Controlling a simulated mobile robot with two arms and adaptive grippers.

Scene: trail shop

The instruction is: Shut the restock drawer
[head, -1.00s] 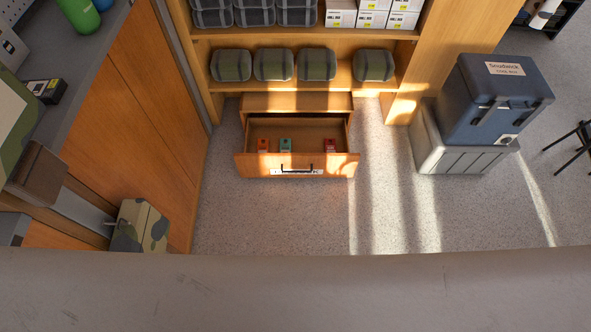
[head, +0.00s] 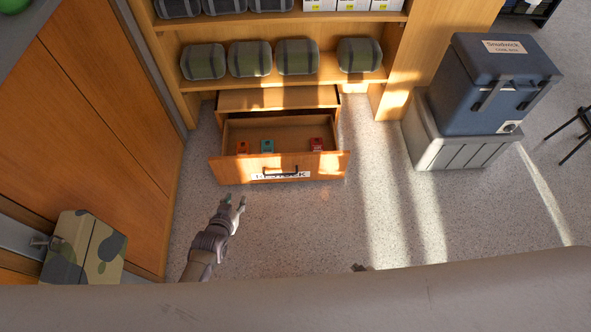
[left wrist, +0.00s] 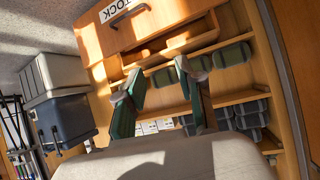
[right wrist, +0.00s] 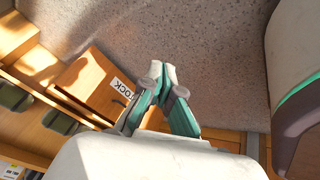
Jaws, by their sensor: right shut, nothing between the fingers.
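The restock drawer (head: 225,172) stands pulled out below the wooden shelf, its inside showing. Its front carries a white label and a dark handle (head: 281,172). The drawer front also shows in the left wrist view (left wrist: 160,22) and the right wrist view (right wrist: 88,82). Small orange, teal and red boxes lie inside. My left gripper (head: 233,201) is open and empty, in front of the drawer's left half and apart from it. In the left wrist view its fingers (left wrist: 160,74) are spread. My right gripper (right wrist: 166,74) is shut and empty; only its tip (head: 360,267) shows in the head view.
Wooden cupboard doors (head: 120,110) run along the left, with a camouflage box (head: 100,250) low beside them. A blue cool box (head: 495,90) stands on a grey bin (head: 445,140) at the right. The floor (head: 300,220) before the drawer is clear.

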